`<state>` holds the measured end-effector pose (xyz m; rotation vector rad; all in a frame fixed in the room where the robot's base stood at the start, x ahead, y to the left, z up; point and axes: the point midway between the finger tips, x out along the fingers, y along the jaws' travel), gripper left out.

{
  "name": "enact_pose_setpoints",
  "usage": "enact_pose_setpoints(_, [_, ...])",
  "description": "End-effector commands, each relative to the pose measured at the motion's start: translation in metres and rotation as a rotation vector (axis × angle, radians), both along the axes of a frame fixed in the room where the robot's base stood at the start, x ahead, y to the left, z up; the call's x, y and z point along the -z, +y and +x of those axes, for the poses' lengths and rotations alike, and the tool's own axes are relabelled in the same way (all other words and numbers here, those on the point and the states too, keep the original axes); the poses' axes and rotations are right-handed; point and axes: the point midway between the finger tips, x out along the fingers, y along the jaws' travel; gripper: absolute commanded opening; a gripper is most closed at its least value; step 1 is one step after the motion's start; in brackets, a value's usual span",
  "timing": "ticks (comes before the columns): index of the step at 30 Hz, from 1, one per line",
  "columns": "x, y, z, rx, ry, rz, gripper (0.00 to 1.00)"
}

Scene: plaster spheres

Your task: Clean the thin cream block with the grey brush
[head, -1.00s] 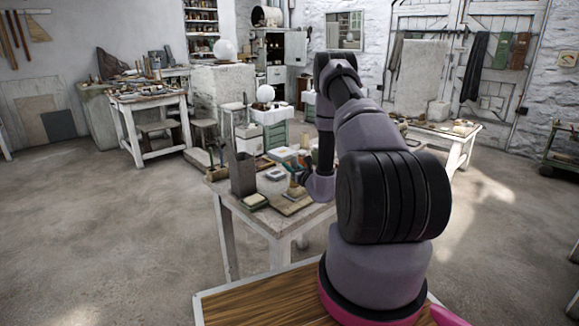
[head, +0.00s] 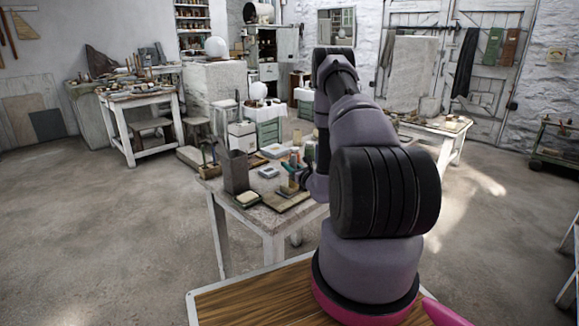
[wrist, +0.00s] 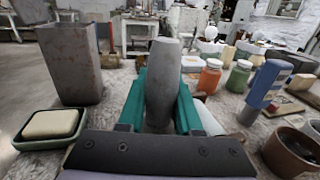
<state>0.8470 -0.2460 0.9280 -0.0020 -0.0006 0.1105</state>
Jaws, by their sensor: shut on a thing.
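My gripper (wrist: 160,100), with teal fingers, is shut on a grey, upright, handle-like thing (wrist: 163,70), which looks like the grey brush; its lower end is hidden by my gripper. In the head view my arm reaches over the worktable and mostly hides my gripper. Several cream blocks show in the wrist view: one (wrist: 227,55) stands behind the jars, and a flatter one (wrist: 301,82) lies at the right. I cannot tell which is the thin cream block. Neither touches my gripper.
A tall grey-brown container (wrist: 70,65) and a green dish (wrist: 50,128) with a cream bar stand left of my gripper. An orange jar (wrist: 209,77), a green jar (wrist: 239,76), a blue-handled tool (wrist: 268,85) and a brown pot (wrist: 292,152) crowd the right. The worktable (head: 240,212) is cluttered.

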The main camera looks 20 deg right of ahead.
Motion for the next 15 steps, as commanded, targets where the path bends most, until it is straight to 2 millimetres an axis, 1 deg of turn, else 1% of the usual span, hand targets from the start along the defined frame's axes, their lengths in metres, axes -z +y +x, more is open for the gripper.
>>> enact_pose_setpoints(6, [-0.001, 0.006, 0.015, -0.002, -0.001, -0.001, 0.00])
enact_pose_setpoints(15, [-0.001, 0.009, 0.025, -0.001, -0.001, 0.000, 0.00])
